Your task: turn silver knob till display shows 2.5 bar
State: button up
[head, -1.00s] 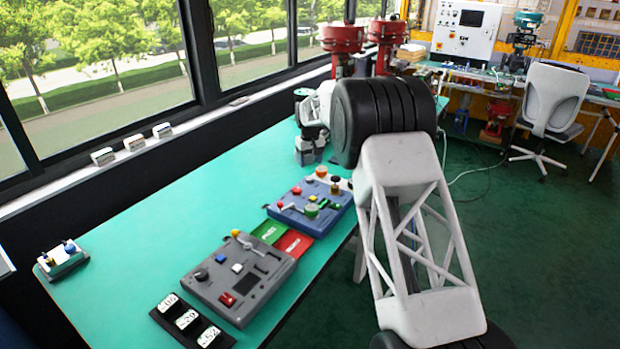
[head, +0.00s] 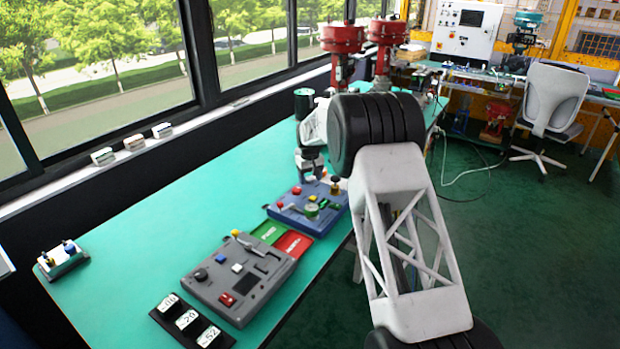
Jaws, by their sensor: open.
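My gripper (head: 312,178) is open and points down at the far edge of the blue panel (head: 285,217). It is small here, and I cannot tell whether it touches anything. It hides part of that edge. I cannot make out a silver knob or a pressure reading for certain. The blue panel carries a green-topped knob (head: 311,210), a dark knob with a yellowish base (head: 335,184) and a red button. The grey panel (head: 208,291), nearer the camera, has a dark blank-looking square (head: 246,283) that may be a display.
Green (head: 268,231) and red (head: 292,243) plates lie between the panels. A black holder with numbered white tags (head: 187,319) is in front. Red actuators (head: 342,40) stand at the back. The left part of the teal table (head: 140,237) is mostly clear.

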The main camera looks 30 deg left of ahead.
jog(key=c, duration=0.9)
jog(key=m, duration=1)
jog(key=shift+a, duration=0.1)
jog(key=shift+m, duration=0.4)
jog(key=o, duration=0.9)
